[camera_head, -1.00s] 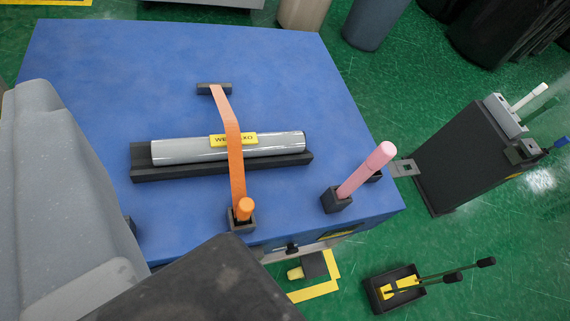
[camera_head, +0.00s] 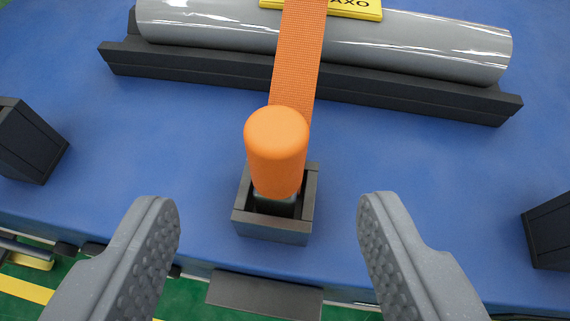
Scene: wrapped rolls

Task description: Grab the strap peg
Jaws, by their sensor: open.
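The orange strap peg (camera_head: 276,155) stands upright in a small dark square holder (camera_head: 274,235) near the table's front edge. The orange strap (camera_head: 300,50) runs from behind the peg up over the grey wrapped roll (camera_head: 420,42). My gripper (camera_head: 270,205) is open, with one grey textured finger to the left of the peg and the other to the right. Both fingers are apart from the peg, and nothing is between them in contact. The lower part of the peg is hidden inside the holder.
The roll lies in a long dark cradle (camera_head: 200,65) behind the peg, with a yellow label (camera_head: 350,8) on it. Dark blocks stand at the left (camera_head: 28,140) and right (camera_head: 550,232). The blue table top (camera_head: 420,150) is otherwise clear around the peg.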

